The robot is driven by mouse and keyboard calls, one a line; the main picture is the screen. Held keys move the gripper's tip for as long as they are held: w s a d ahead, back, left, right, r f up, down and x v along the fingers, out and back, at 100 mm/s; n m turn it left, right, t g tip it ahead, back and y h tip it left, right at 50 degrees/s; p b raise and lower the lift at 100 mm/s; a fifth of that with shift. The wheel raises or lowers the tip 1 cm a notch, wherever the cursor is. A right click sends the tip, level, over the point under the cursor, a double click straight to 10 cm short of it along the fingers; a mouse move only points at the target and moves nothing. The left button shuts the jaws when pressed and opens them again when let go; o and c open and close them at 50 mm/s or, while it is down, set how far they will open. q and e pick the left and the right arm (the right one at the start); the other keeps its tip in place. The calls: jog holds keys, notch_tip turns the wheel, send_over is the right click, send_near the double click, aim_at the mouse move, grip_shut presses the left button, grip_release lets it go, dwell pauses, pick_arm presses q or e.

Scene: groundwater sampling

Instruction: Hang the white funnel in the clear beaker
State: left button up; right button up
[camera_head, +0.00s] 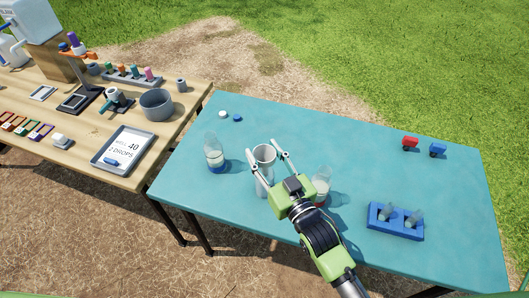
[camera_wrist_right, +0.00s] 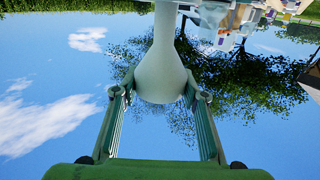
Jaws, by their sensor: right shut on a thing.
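The white funnel (camera_head: 264,154) is between the fingers of my right gripper (camera_head: 266,160) in the head view, its mouth facing up. In the right wrist view the white funnel (camera_wrist_right: 161,72) has its wide part between the two fingertips (camera_wrist_right: 160,92), and its stem runs to the top edge. The gripper is shut on it. Two clear vessels stand on the teal table: one with a blue base (camera_head: 215,155) left of the funnel, one with a reddish base (camera_head: 321,187) right of it, partly hidden by my wrist. I cannot tell which is the beaker. My left gripper is out of view.
The teal table (camera_head: 345,140) is mostly clear at the back. A blue rack (camera_head: 385,230) stands at the front right, and red (camera_head: 410,143) and blue (camera_head: 437,150) items lie at the back right. A crowded wooden table (camera_head: 75,135) stands at the left.

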aim_at(266, 170)
jog(key=shift+f+b, duration=2.1)
jog(key=shift+f, duration=0.95)
jog(key=o, duration=1)
jog(key=shift+s+d, duration=0.1)
jog(key=v, duration=1.1)
jog(key=shift+s, duration=0.35)
jog(key=shift+d, duration=0.15)
